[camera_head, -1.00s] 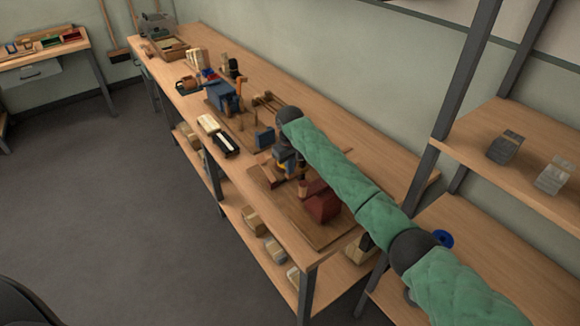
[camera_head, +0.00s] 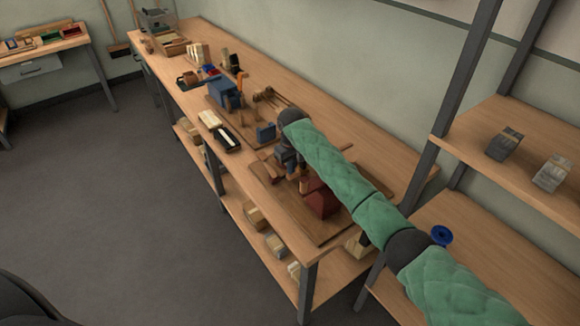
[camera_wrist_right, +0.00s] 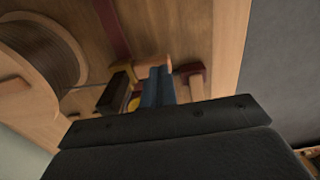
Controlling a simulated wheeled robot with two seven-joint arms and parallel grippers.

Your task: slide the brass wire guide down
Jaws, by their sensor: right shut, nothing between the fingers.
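In the head view my right arm reaches over the bench to the brown fixture board (camera_head: 276,197). My right gripper (camera_head: 292,172) is low over that board, beside a dark red block (camera_head: 319,199). In the right wrist view its blue fingers (camera_wrist_right: 158,72) are together and empty, close to an orange-tan wooden block. A small yellow, brass-like piece (camera_wrist_right: 133,104) shows just left of the fingers, probably the brass wire guide. It is partly hidden by a dark block and the gripper body; contact cannot be told. My left gripper is not in view.
A shelf upright (camera_head: 455,100) rises right.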

